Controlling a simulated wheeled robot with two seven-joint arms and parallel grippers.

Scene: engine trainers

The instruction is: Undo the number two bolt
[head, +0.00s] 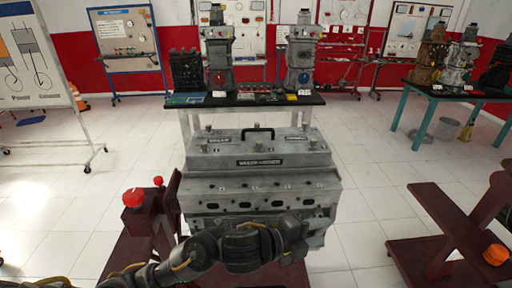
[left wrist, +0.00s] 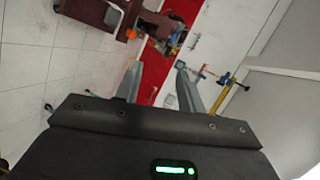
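A grey engine block (head: 258,192) with a flat cover (head: 265,147) and a black handle stands in the middle of the head view. Small bolt-like heads show near the cover's corners and along the block's side, but I cannot read which is number two. My left gripper (head: 308,234) is low in front of the block's lower right side, and I cannot tell if it touches. In the left wrist view the left gripper (left wrist: 159,80) has its two fingers apart, with nothing held between them. My right gripper is not in view.
A dark red stand (head: 140,235) with red knobs is left of the block; another dark red stand (head: 440,225) is at right. A black-topped table (head: 255,100) with engine parts stands behind.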

